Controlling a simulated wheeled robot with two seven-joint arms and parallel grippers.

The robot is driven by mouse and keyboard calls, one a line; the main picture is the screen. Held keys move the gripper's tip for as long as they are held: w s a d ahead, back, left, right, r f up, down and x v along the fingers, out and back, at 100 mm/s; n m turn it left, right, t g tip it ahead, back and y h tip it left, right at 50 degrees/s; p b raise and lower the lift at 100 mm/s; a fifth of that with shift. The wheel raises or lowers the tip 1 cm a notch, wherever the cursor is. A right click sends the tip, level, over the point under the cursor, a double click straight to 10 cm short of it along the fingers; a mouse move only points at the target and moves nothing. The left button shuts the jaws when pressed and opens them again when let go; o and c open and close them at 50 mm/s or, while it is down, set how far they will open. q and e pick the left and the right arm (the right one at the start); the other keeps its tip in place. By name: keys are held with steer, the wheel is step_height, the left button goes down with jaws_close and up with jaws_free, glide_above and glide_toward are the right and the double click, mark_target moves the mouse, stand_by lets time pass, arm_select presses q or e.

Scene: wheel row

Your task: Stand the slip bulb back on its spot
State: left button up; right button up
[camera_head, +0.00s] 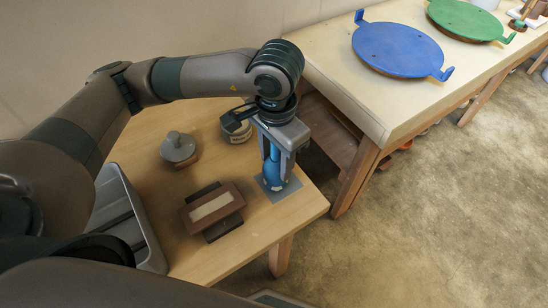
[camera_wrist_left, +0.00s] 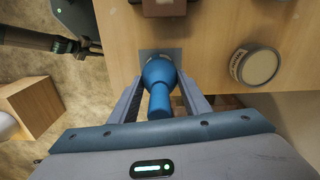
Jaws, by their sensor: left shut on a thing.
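The blue slip bulb (camera_head: 272,174) is upright, its rounded end down and its narrow neck up. My left gripper (camera_head: 276,170) is shut on it, with one finger on each side, and points down. The bulb is over the grey square spot (camera_head: 291,186) near the table's front right corner. I cannot tell whether its base touches the spot. In the left wrist view the bulb (camera_wrist_left: 158,78) sits between the fingers, with the grey spot (camera_wrist_left: 176,54) behind it.
A brown block with a pale top (camera_head: 212,208) lies left of the spot. A grey knobbed lid (camera_head: 178,148) and a round pale-topped jar (camera_head: 236,131) stand behind. A grey tray (camera_head: 148,237) is at left. Another table (camera_head: 330,50) holds blue (camera_head: 398,48) and green (camera_head: 466,18) discs.

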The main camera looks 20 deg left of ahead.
arm_select(q)
steer(key=shift+s+f+b, duration=0.2)
steer(key=shift+f+b, duration=0.15)
steer(key=shift+f, duration=0.35)
steer(key=o, duration=1.6)
steer(key=shift+r, duration=0.1)
steer(key=shift+w+d+r+p, duration=0.1)
steer(key=shift+r+p, duration=0.2)
steer(key=shift+r, duration=0.95)
steer(key=shift+w+a+r+p, duration=0.1)
steer(key=shift+r+p, duration=0.15)
steer(key=shift+r, duration=1)
steer(key=shift+w+d+r+p, duration=0.1)
steer(key=shift+r+p, duration=0.2)
steer(key=shift+r, duration=0.95)
